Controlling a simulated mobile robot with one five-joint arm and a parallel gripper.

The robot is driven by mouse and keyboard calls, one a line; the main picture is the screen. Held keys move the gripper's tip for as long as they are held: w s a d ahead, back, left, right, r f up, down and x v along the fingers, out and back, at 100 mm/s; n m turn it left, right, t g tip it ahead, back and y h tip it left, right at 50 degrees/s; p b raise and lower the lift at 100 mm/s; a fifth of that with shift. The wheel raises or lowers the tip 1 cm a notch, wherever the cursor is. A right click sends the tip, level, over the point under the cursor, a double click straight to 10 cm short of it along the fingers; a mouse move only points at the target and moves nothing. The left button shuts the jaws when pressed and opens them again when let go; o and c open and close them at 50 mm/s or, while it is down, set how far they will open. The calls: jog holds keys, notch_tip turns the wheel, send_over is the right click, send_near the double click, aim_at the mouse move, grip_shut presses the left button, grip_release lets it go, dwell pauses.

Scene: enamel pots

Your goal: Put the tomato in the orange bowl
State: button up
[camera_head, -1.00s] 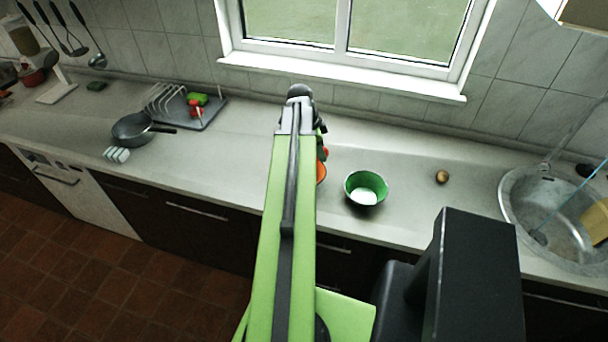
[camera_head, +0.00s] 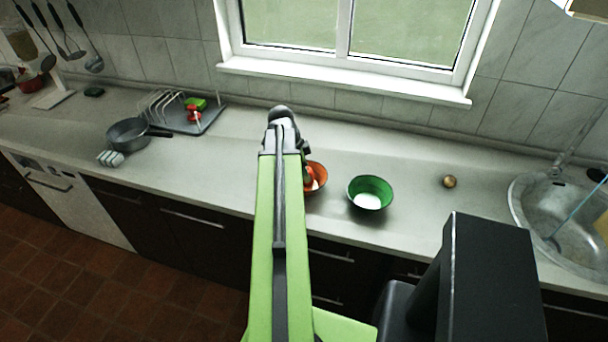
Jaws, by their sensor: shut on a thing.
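The orange bowl (camera_head: 321,172) stands on the counter just right of my arm, its left part hidden behind the arm. The tomato (camera_head: 309,174) shows as a small red shape beside the arm, against the inside of the bowl. My gripper (camera_head: 307,163) is mostly hidden behind the arm's end; it is shut on the tomato. I cannot tell whether the tomato touches the bowl or is held above it.
A green bowl (camera_head: 370,193) stands right of the orange bowl. A small brown round thing (camera_head: 449,181) lies farther right, before the sink (camera_head: 530,200). At left are a pan (camera_head: 128,134) and a dish rack (camera_head: 190,122). Counter behind the bowls is clear.

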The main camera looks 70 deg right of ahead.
jog(key=shift+f, duration=0.2)
jog(key=o, duration=1.4)
jog(key=shift+r, duration=0.1)
jog(key=p+v, duration=1.1)
jog(key=v, duration=0.1)
jog(key=shift+p, duration=0.3)
jog(key=shift+r, duration=0.1)
